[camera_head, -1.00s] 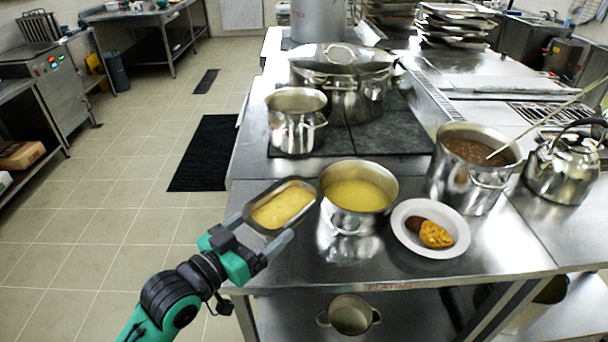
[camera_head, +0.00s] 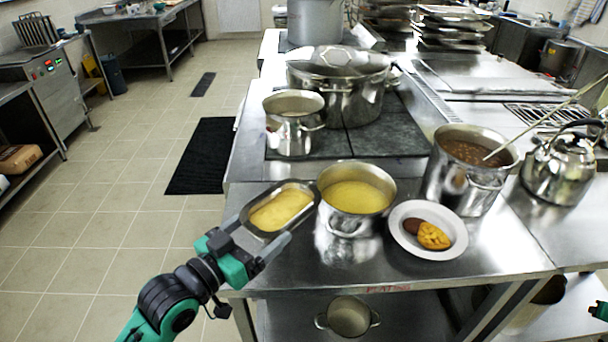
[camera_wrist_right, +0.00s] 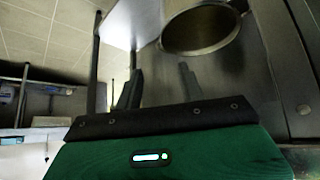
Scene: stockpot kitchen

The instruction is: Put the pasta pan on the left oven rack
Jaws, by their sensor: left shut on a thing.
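The pasta pan (camera_head: 299,220) is a small rectangular metal pan with yellow food in it, in the head view. My left gripper (camera_head: 264,238) is shut on its near left end. The pan is held roughly level at the left edge of the steel counter, close beside a round pot of yellow food. Whether it touches the counter or that pot I cannot tell. My right gripper (camera_wrist_right: 160,88) is open and empty in the right wrist view, with a metal pot beyond its fingers. No oven rack can be made out clearly.
The round pot (camera_head: 355,198), a plate (camera_head: 404,243) of food, a tall pot (camera_head: 452,185) with a ladle and a kettle (camera_head: 561,170) crowd the counter. A small pot (camera_head: 348,318) sits on the shelf below. The tiled floor on the left is mostly open.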

